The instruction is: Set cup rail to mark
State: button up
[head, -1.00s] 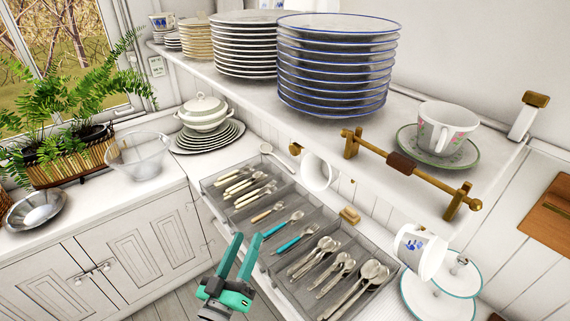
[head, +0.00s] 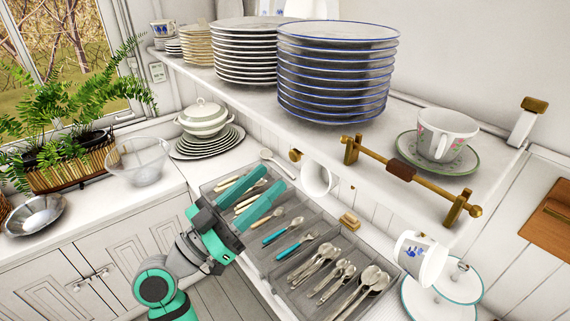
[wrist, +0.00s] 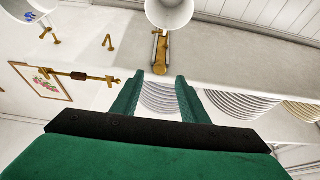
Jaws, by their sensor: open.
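The cup rail (head: 415,177) is a brass bar between two brass posts at the front edge of the white shelf, with a brown block (head: 401,170) around its middle. In the wrist view, the rail (wrist: 50,71) shows at the left, with its brown block near mid-bar. My gripper (head: 276,181) is open and empty, in front of the cutlery tray's left part in the head view and well left of the rail. In the wrist view, its two green fingers (wrist: 159,85) stand apart with nothing between them. I cannot make out a mark.
A white cup (head: 316,178) and a blue-patterned cup (head: 420,258) hang below the shelf. A cup on a saucer (head: 444,136) stands behind the rail, and blue-rimmed plates (head: 333,75) are stacked to its left. The cutlery tray (head: 262,254) lies below.

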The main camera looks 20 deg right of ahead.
aim_at(292, 159)
jog(key=shift+x, duration=3.15)
grip_shut()
jog(key=shift+f, duration=0.1)
